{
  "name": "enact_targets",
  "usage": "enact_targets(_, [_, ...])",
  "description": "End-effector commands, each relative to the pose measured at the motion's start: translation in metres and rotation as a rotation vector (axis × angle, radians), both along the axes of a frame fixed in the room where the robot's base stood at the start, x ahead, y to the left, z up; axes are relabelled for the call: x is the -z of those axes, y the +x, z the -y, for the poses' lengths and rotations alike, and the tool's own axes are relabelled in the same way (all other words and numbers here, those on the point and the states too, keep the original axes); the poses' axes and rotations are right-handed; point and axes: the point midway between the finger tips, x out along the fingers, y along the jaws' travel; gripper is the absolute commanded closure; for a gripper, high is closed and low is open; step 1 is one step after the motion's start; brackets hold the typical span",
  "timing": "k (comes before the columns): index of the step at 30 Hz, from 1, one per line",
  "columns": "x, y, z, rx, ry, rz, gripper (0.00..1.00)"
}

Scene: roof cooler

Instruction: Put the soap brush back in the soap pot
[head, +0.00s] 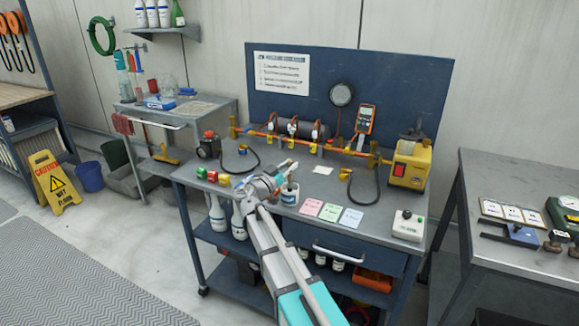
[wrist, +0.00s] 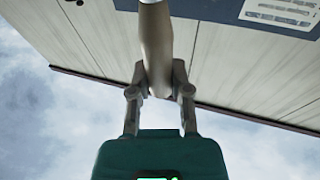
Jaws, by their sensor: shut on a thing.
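My gripper (head: 272,182) is over the front middle of the blue workbench. The wrist view shows its two fingers (wrist: 159,88) closed on a pale, rounded handle, which I take to be the soap brush (wrist: 154,35). The handle runs up out of the top of that view, so the bristle end is hidden there. In the head view the brush is too small and too covered by the gripper to make out clearly. A small whitish pot, seemingly the soap pot (head: 290,195), stands on the bench just right of the gripper. I cannot tell whether the brush touches it.
Pink, green and blue cards (head: 330,212) lie right of the pot. Small coloured fittings (head: 212,176) and a black hose (head: 250,158) lie to the left. A pipe assembly (head: 290,135) with a yellow machine (head: 410,163) stands along the back.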

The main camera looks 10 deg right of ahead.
Motion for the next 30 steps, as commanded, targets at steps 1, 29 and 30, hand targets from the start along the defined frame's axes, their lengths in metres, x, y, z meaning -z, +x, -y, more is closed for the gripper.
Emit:
enact_targets(1, [0.006,0.000,0.000,0.000,0.000,0.000,1.00])
enact_targets(29, [0.018,0.000,0.001,0.001,0.000,0.000,0.47])
enact_targets(30, [0.018,0.000,0.001,0.001,0.000,0.000,0.40])
